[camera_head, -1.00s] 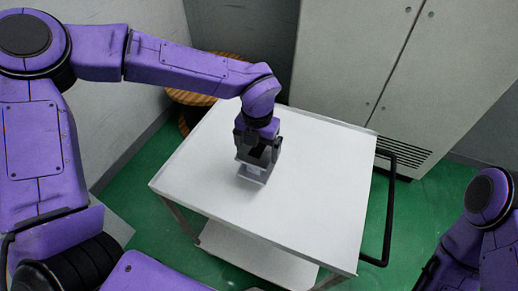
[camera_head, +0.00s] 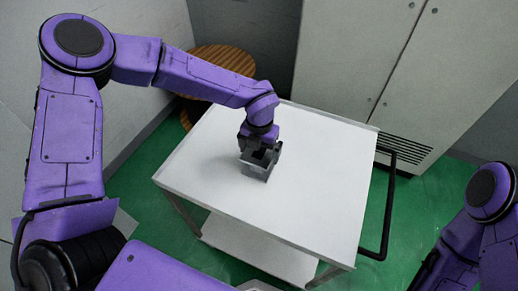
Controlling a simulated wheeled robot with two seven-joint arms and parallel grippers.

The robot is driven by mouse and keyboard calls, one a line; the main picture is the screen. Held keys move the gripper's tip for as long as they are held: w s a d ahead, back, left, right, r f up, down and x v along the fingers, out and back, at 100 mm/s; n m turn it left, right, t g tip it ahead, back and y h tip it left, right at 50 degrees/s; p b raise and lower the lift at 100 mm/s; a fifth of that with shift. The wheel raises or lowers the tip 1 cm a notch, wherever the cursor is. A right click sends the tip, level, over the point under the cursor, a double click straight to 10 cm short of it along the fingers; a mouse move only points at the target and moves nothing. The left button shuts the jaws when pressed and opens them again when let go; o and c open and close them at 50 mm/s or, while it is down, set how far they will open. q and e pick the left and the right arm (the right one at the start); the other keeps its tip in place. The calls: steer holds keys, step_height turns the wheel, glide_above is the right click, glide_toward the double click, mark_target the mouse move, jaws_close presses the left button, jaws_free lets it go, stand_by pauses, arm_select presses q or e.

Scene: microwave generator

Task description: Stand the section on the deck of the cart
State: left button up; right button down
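The cart (camera_head: 310,200) has a flat white deck and stands in front of me. The section (camera_head: 257,171) is a small grey, box-like piece near the middle of the deck's left half. It looks upright and low at the deck surface, but its bottom contact is hard to make out. My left gripper (camera_head: 260,156) comes down on it from above and seems closed around it; the fingers partly hide it. Of my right arm, only purple links show at the right edge; its gripper is out of view.
The cart has a black handle (camera_head: 388,205) on its right side and a lower shelf (camera_head: 255,250). A tall grey cabinet (camera_head: 390,70) stands behind it. A wooden spool (camera_head: 222,62) is at the back left. The rest of the deck is clear.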

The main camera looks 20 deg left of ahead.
arm_select(q)
steer(key=shift+r, duration=0.3)
step_height(320, 180, up, 12)
steer(key=b, duration=0.1)
steer(key=shift+f, duration=0.1)
